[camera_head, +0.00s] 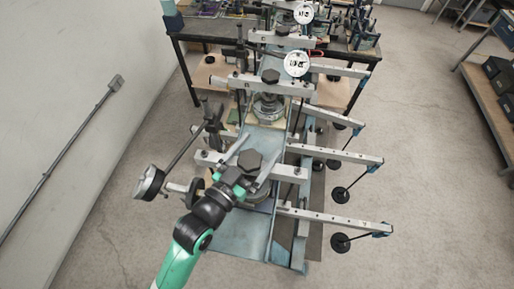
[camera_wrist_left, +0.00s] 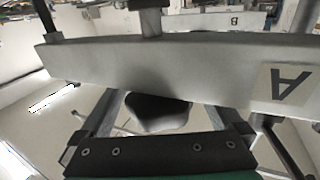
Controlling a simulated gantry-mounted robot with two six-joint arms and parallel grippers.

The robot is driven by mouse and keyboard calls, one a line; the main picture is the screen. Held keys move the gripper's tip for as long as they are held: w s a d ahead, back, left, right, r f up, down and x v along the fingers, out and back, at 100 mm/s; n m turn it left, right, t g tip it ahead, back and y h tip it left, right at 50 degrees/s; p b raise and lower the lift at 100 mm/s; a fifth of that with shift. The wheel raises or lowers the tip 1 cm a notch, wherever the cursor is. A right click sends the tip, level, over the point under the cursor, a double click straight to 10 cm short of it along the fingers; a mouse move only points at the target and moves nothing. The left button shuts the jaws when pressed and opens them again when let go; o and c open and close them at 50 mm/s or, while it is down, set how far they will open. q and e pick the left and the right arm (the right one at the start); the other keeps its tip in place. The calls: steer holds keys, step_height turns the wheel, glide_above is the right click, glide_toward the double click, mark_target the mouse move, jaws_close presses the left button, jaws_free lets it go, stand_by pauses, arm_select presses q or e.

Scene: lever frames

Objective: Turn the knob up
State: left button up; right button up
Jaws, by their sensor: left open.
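A black faceted knob (camera_head: 250,160) stands at the nearest lever beam (camera_head: 281,172) of the frame. My left gripper (camera_head: 257,150) reaches in from below, open, with one grey finger on each side of the knob in the picture. In the left wrist view, a black rounded part (camera_wrist_left: 157,113), seemingly the knob, shows between the two spread fingers, with gaps on both sides. The beam marked A (camera_wrist_left: 150,70) crosses in front and hides the fingertips. I cannot tell whether the fingers touch the knob. My right gripper is not in view.
More lever beams with black knobs (camera_head: 270,76) and round dial gauges (camera_head: 297,64) stand behind. Black weights (camera_head: 340,195) hang at the right.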

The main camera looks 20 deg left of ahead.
arm_select(q)
steer(key=c, duration=1.3)
